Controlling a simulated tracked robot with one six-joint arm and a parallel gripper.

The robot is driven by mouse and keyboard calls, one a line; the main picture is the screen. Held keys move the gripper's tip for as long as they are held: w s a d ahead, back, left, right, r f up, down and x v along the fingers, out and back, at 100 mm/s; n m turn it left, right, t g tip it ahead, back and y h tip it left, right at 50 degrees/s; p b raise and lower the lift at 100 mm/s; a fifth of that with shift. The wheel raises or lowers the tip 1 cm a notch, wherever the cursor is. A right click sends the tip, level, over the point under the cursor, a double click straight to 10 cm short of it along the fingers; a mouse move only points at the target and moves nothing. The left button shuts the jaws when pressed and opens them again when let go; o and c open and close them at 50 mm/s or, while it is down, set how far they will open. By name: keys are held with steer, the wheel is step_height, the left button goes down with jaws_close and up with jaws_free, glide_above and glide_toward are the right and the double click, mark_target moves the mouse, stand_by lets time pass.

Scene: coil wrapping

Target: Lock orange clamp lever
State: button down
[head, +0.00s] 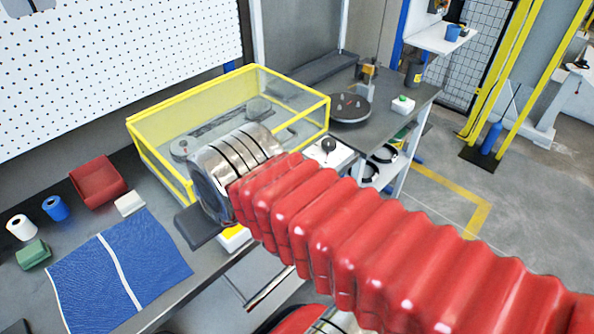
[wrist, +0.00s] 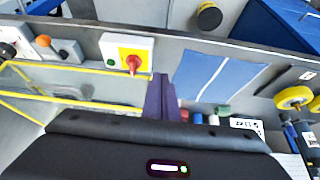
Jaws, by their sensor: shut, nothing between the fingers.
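An orange rounded knob (wrist: 43,41) on a short grey stem shows at the upper left of the wrist view; I cannot tell if it is the clamp lever. A small orange-brown part (head: 369,68) stands behind the black disc in the head view, too small to read as a lever. My gripper (wrist: 162,78) shows as two purple fingers, shut together and empty. Its tips are below and right of a red rotary switch (wrist: 133,62) on a yellow plate, with the orange knob farther left. In the head view my arm hides the gripper and the knob.
A yellow-framed clear enclosure (head: 257,76) stands on the bench behind my wrist. A white box with a dark knob (head: 329,148) is right of it. A blue mat (head: 120,272), a red bin (head: 97,182) and rolls lie left. A black disc (head: 343,108) is at the back right.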

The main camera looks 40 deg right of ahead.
steer(key=shift+w+d, duration=0.1)
steer(key=w+d+n+g+y, duration=0.1)
steer(key=d+n, duration=0.5)
steer(key=d, duration=0.6)
steer(key=w+d+r+n+g+y, duration=0.1)
steer(key=w+d+n+g+y, duration=0.1)
steer(key=d+n, duration=0.5)
steer(key=w+d+g, duration=0.1)
steer(key=w+d, duration=0.1)
steer(key=d, duration=0.4)
steer(key=shift+w+y, duration=0.2)
steer(key=shift+y, duration=0.1)
steer(key=x, duration=1)
steer(key=shift+d, duration=0.3)
steer(key=shift+s+d+f, duration=0.1)
steer(key=shift+s+d, duration=0.3)
steer(key=shift+d, duration=0.35)
steer(key=shift+s+d+f, duration=0.1)
steer(key=shift+s+d, duration=0.3)
steer(key=shift+d, duration=0.35)
